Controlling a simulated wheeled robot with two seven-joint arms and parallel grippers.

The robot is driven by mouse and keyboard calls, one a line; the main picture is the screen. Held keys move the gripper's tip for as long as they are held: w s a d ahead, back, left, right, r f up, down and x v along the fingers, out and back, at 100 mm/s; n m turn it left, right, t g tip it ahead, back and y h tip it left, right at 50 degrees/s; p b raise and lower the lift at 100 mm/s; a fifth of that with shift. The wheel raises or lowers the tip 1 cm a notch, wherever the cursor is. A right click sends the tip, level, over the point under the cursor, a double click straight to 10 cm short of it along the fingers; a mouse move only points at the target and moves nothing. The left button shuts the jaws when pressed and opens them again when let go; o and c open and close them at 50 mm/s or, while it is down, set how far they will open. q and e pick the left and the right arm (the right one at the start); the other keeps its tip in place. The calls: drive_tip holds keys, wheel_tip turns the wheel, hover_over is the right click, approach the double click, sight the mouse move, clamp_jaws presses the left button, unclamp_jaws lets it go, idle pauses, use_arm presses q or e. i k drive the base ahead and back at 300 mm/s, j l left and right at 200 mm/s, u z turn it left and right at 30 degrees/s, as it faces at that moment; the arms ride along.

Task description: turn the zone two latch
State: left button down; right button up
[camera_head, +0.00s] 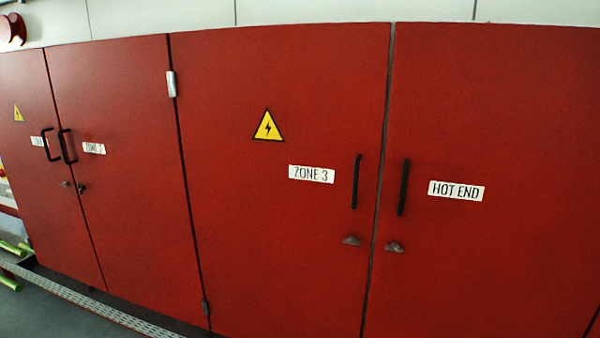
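The red cabinet door labelled ZONE 2 (120,200) is in the left half of the head view; the last character of its white label (94,148) is small and hard to read. A black vertical handle (67,146) is at its left edge. Below the handle is a small dark latch (82,188). The door looks shut, flush with its neighbour. The exact angle of the latch is too small to tell. Neither of my grippers is in view.
The ZONE 3 door (270,230) and the HOT END door (490,250) fill the middle and right, each with a handle and a latch. Another door (25,180) stands at far left. A perforated metal strip (95,306) runs along the floor; green bars (10,282) lie at lower left.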

sight(81, 186)
drive_tip(key=i+u, duration=0.15)
drive_tip(key=u, duration=0.3)
drive_tip(key=i+l+u, duration=0.1)
drive_tip(key=u, duration=0.4)
drive_tip(key=i+l+u, duration=0.15)
drive_tip(key=u, duration=0.3)
drive_tip(key=i, duration=0.1)
